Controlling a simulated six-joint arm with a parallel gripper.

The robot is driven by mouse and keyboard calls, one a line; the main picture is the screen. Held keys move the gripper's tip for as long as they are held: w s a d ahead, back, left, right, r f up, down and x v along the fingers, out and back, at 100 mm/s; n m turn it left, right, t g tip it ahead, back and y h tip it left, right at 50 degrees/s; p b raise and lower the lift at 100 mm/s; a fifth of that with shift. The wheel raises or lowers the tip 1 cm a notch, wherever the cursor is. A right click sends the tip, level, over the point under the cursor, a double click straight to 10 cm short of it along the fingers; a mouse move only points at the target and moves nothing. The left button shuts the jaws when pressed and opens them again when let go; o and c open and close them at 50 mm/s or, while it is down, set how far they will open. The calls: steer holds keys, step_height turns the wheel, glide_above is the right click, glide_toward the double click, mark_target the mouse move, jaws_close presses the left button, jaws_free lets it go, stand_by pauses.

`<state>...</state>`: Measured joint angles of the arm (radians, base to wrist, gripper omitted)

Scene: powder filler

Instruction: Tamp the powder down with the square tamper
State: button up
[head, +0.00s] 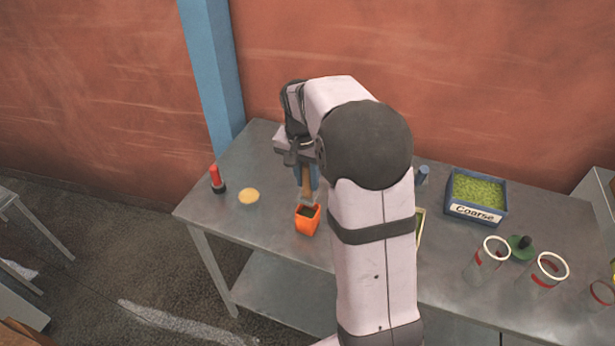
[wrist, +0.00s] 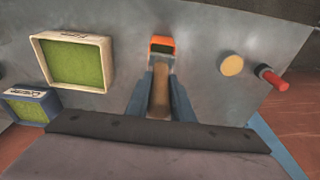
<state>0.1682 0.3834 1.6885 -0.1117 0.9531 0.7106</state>
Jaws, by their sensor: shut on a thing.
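My gripper (head: 308,184) is shut on the brown wooden handle of the square tamper (head: 306,186). In the wrist view the handle (wrist: 159,92) lies between the two blue fingers of my gripper (wrist: 160,85). The tamper's grey foot shows at the handle's far end, at the orange square container (head: 307,226). The container (wrist: 162,40) stands upright on the table, and its inside looks dark green in the wrist view. The foot is above or at the container's opening; I cannot tell whether it touches the powder, which is partly hidden.
A red-and-black object (head: 217,179) and a yellow disc (head: 249,196) are left of the container on the metal table (head: 262,157). A blue "Coarse" bin (head: 477,210) and clear red-banded jars (head: 487,262) stand right. A pale-framed green tray (wrist: 75,60) is partly hidden behind my arm.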

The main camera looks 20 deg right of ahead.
mark_target(308, 192)
steer(key=shift+f+b, duration=1.45)
steer(key=shift+f, duration=1)
steer(key=shift+f+b, duration=1.65)
steer(key=shift+f, duration=0.85)
steer(key=shift+r, duration=0.15)
steer(key=shift+r+p, duration=2.15)
steer(key=shift+r, duration=0.25)
steer(key=shift+f, duration=0.15)
steer(key=shift+f+b, duration=1.7)
steer(key=shift+f, duration=0.75)
steer(key=shift+r, duration=0.15)
